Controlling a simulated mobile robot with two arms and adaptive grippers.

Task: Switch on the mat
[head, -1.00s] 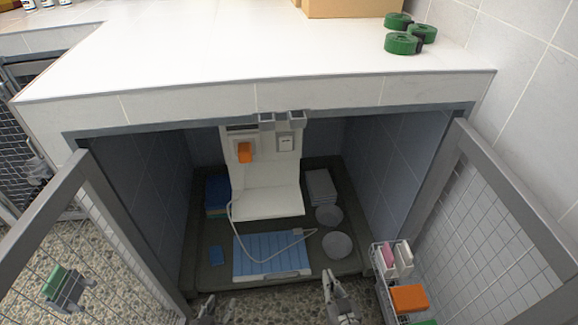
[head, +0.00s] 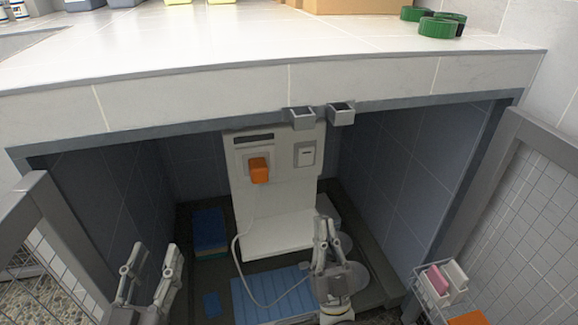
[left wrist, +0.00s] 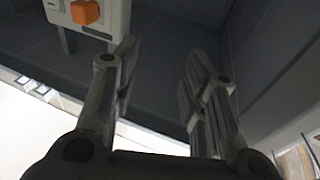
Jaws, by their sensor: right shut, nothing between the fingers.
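The heating mat (head: 262,297) is blue and striped and lies on the kennel floor, partly hidden by my right gripper. A white cable runs from it to an orange plug (head: 259,170) in the white back panel (head: 242,205). A white rocker switch (head: 305,154) sits on the panel right of the plug; its position is too small to tell. My right gripper (head: 325,227) is shut and empty, in front of the panel's lower right, below the switch. My left gripper (head: 152,256) is open and empty at the left of the opening. The plug also shows in the left wrist view (left wrist: 84,11).
Two grey brackets (head: 320,115) hang at the counter's front edge above the panel. Mesh doors stand open at both sides, the right one (head: 540,220) near a wire basket (head: 432,300). Blue folded towels (head: 210,230) lie inside at left. Grey bowls (head: 352,280) are behind my right gripper.

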